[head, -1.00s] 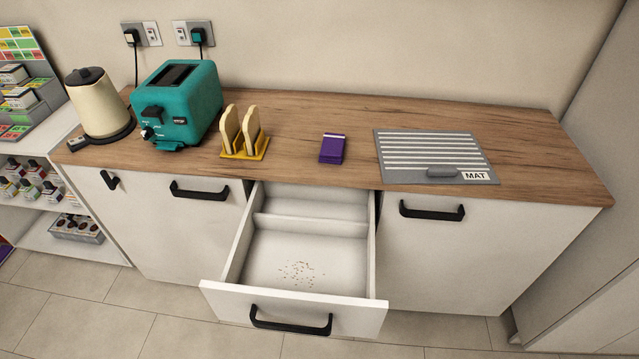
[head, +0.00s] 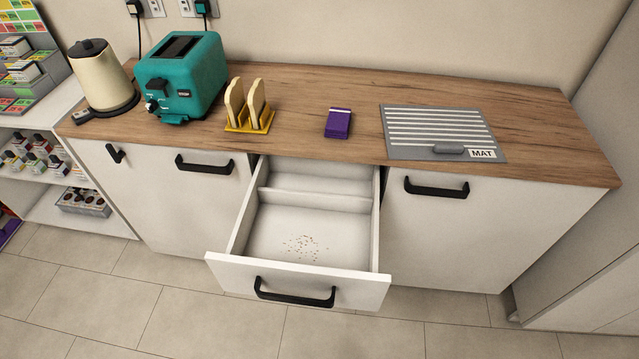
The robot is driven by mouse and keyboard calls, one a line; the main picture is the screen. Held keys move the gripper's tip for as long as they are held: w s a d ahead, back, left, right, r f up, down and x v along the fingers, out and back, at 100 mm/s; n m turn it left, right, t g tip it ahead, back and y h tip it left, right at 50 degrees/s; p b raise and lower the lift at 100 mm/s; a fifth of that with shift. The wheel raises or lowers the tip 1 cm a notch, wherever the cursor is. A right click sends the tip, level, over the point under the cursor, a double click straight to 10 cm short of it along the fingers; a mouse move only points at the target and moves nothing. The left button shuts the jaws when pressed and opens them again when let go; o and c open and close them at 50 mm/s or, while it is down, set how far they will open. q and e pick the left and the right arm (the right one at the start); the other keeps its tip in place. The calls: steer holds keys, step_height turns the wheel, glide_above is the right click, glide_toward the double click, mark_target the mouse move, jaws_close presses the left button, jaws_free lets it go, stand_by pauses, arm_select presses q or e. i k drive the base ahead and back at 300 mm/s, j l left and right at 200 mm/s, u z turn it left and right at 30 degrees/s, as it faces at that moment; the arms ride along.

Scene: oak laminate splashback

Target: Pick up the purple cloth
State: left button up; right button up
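The purple cloth (head: 338,124) lies folded on the wooden worktop (head: 300,100), between the toast rack and the grey mat. It is a small purple block with a pale stripe near its far edge. Neither of my grippers shows in the head view.
A drawer (head: 297,273) below the cloth stands open with crumbs (head: 305,247) inside. A yellow rack with toast (head: 250,112), a teal toaster (head: 183,78) and a cream kettle (head: 102,78) stand left of the cloth. A grey mat (head: 444,133) lies to its right.

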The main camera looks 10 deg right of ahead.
mark_target(337, 125)
steer(key=l+u, duration=0.35)
steer(key=l, duration=0.15)
steer(key=l+u, duration=0.35)
steer(key=l, duration=0.2)
steer(key=k+l+u, duration=0.15)
steer(key=l+u, duration=0.25)
steer(key=l, duration=0.1)
